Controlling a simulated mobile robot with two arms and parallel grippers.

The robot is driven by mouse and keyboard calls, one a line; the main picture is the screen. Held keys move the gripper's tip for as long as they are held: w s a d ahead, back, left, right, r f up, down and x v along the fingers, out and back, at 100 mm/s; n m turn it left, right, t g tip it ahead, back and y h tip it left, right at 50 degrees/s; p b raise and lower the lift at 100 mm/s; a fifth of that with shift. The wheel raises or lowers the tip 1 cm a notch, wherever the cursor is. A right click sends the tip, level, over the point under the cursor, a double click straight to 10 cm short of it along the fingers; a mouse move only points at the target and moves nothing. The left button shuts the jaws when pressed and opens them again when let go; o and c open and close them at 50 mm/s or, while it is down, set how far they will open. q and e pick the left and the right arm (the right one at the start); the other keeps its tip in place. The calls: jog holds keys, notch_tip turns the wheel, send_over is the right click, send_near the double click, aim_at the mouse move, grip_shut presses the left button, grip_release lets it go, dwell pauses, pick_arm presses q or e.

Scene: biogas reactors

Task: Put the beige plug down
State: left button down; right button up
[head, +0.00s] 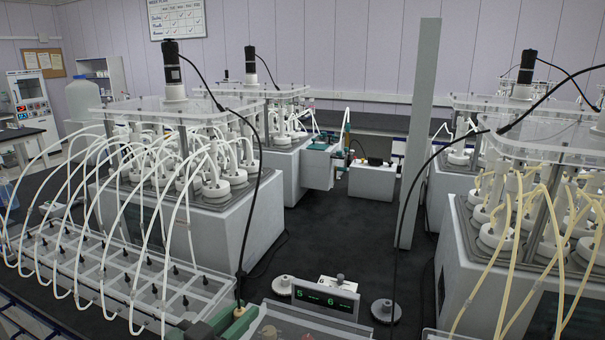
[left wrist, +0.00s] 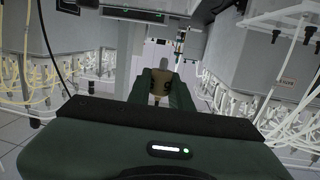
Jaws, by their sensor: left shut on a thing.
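My left gripper (head: 238,316), dark green, shows at the bottom of the head view, left of the digital display. It is shut on the beige plug (head: 239,311), of which only a small part shows there. In the left wrist view the two green jaws (left wrist: 162,90) stand on either side of the beige plug (left wrist: 159,88), which has a dark mark on it. A greyish rounded part shows just beyond the jaws; I cannot tell whether it belongs to the plug. What lies right under the plug is hidden. My right gripper is not in view.
A display (head: 325,298) reading "S -- 6" stands right of the gripper, with white round discs (head: 283,284) (head: 385,310) near it. Reactors with looping hoses flank the dark bench top (head: 325,235), which has bare room in the middle.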

pick_arm(q)
jog(key=s+a+f+n+t+y, duration=0.1)
jog(key=s+a+f+n+y, duration=0.2)
jog(key=s+a+n+y, duration=0.2)
jog(key=s+a+y, duration=0.2)
jog(key=s, duration=0.1)
jog(key=shift+f+n, duration=0.3)
jog(key=shift+f, duration=0.05)
